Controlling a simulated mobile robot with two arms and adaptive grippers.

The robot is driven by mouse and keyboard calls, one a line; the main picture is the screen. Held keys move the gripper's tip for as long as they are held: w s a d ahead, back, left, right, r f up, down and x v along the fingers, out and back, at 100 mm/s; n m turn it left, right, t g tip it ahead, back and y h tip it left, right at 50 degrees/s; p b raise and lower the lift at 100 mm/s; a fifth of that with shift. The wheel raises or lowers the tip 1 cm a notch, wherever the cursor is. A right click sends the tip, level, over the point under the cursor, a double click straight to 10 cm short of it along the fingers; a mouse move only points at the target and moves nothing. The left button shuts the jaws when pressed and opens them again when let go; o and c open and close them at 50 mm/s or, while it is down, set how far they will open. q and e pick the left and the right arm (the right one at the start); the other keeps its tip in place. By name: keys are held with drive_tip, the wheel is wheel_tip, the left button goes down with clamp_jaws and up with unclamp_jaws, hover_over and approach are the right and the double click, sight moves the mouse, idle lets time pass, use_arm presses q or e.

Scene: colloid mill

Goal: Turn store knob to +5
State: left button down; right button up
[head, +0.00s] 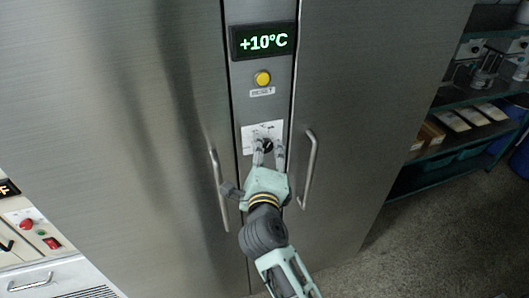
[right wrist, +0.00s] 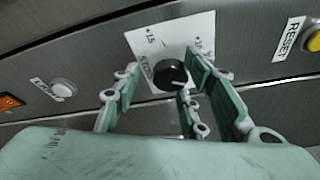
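The black store knob (head: 267,145) sits on a white label plate on the narrow panel between two steel doors. In the right wrist view the knob (right wrist: 168,74) shows a pale pointer mark toward its lower right, and "+15" and "+10" are printed on the plate (right wrist: 150,35). My right gripper (head: 269,143) is at the knob, with its fingers apart on both sides of it. In the right wrist view, a gap shows left of the knob; whether the right fingers touch it I cannot tell. The display (head: 263,41) reads +10°C. My left gripper is out of view.
A yellow reset button (head: 263,78) is above the knob. Door handles stand out at left (head: 219,188) and right (head: 309,168), close to my right gripper. In the right wrist view a white button (right wrist: 63,88) is at left. Shelves (head: 470,120) are at far right.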

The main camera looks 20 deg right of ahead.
drive_tip(key=shift+s+r, duration=0.1)
idle(0.5)
drive_tip(key=v, duration=1.1)
drive_tip(key=shift+s+a, duration=0.2)
drive_tip(key=shift+s, duration=0.2)
